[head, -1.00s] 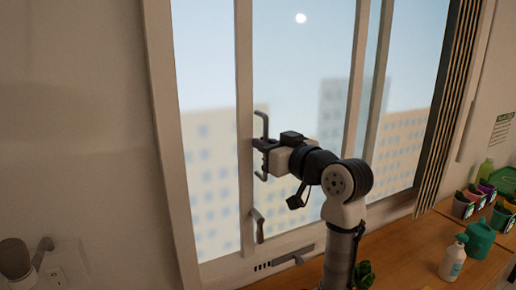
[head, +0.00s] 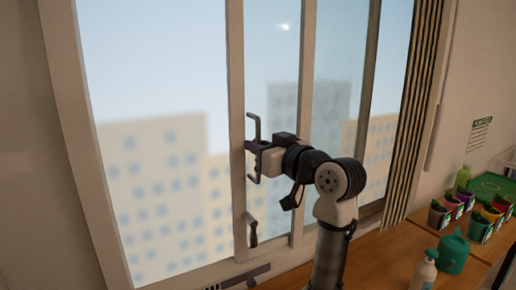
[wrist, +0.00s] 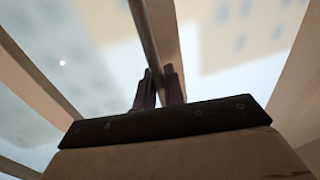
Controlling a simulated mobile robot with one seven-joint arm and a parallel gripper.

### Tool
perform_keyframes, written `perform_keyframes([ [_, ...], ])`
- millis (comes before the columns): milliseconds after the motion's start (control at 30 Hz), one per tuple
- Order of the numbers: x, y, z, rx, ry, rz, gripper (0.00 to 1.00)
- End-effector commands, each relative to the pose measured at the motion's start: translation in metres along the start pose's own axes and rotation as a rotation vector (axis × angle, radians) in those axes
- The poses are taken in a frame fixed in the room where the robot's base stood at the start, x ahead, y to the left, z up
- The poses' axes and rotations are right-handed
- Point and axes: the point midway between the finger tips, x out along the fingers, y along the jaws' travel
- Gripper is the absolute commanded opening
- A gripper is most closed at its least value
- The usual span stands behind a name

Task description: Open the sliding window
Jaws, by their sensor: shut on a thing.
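The sliding window's sash has a pale upright stile (head: 237,100) carrying a grey vertical handle (head: 253,128). A wide opening shows between this stile and the left window frame (head: 75,150), so the sash stands partly slid to the right. My gripper (head: 254,162) is shut on the handle, its fingers on either side of the bar. In the wrist view the handle bar (wrist: 146,35) runs up from between my dark fingers (wrist: 158,88). The part of the bar inside the fingers is hidden. A small latch lever (head: 251,230) hangs lower on the stile.
Another upright stile (head: 304,90) stands right of the handle, behind my arm. Gathered slatted blinds (head: 415,110) are at the right. A spray bottle (head: 424,272), a green watering can (head: 453,252) and several potted plants stand on the wooden counter (head: 385,255).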

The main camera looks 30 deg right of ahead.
Motion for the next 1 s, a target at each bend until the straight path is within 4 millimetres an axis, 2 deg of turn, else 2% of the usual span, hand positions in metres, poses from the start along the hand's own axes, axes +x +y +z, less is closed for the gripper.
perform_keyframes([
  [633, -0.0005, 0.0005, 0.0003, 0.001, 0.0, 0.001, 0.0],
  [667, -0.0005, 0.0005, 0.0003, 0.001, 0.0, 0.001, 0.15],
  [767, -0.0004, 0.0003, 0.0003, 0.0, 0.0, 0.001, 0.26],
  [1000, -0.0003, 0.0, 0.0003, 0.0, 0.0, 0.0, 0.26],
])
